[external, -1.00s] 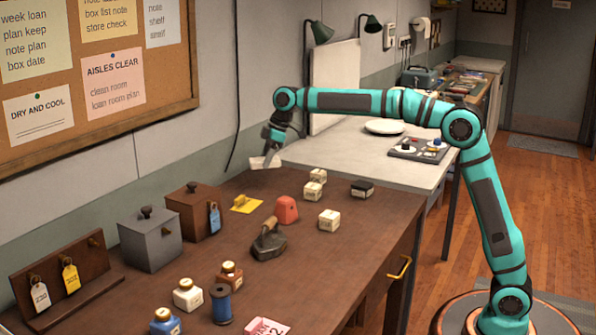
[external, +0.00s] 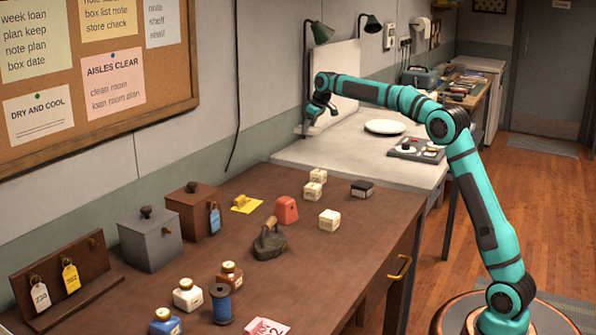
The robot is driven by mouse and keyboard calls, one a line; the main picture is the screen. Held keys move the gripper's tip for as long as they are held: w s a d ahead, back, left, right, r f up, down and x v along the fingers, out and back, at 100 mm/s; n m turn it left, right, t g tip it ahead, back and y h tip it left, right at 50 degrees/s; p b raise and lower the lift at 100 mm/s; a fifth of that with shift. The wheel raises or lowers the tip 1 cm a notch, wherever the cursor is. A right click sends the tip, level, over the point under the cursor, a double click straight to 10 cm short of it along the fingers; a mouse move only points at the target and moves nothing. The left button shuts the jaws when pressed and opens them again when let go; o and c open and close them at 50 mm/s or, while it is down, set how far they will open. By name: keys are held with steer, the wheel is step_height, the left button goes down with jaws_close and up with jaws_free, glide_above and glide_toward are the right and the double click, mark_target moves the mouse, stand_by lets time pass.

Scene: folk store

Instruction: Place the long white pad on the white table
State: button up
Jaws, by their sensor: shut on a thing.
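My gripper (external: 311,116) is at the back left of the white table (external: 345,157), in front of the upright white panel there. It points down and is shut on the long white pad (external: 304,130). The pad shows only as a small pale shape under the fingers, hard to tell from the pale backdrop. It appears to be above the table's back left part; I cannot tell whether it touches the top.
A white plate (external: 385,127) and a dark tray (external: 416,149) with small items stand on the white table. Its front left part is clear. The brown table (external: 330,262) in front holds boxes, bottles, a flat iron (external: 270,242) and small blocks.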

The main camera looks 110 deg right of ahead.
mark_target(310, 154)
steer(key=shift+m, duration=0.3)
steer(key=shift+s+d+f, duration=0.35)
steer(key=shift+s+f, duration=0.1)
steer(key=shift+f, duration=1.25)
steer(key=shift+s+d+f, duration=0.35)
steer(key=shift+s+f, duration=0.1)
steer(key=shift+f, duration=1.2)
steer(key=shift+s+d+f, duration=0.35)
steer(key=shift+s+f, duration=0.1)
steer(key=shift+f, duration=1.25)
steer(key=shift+f, duration=0.15)
steer(key=o, duration=0.9)
steer(key=shift+o, duration=0.2)
steer(key=v, duration=1.2)
steer(key=shift+a, duration=0.15)
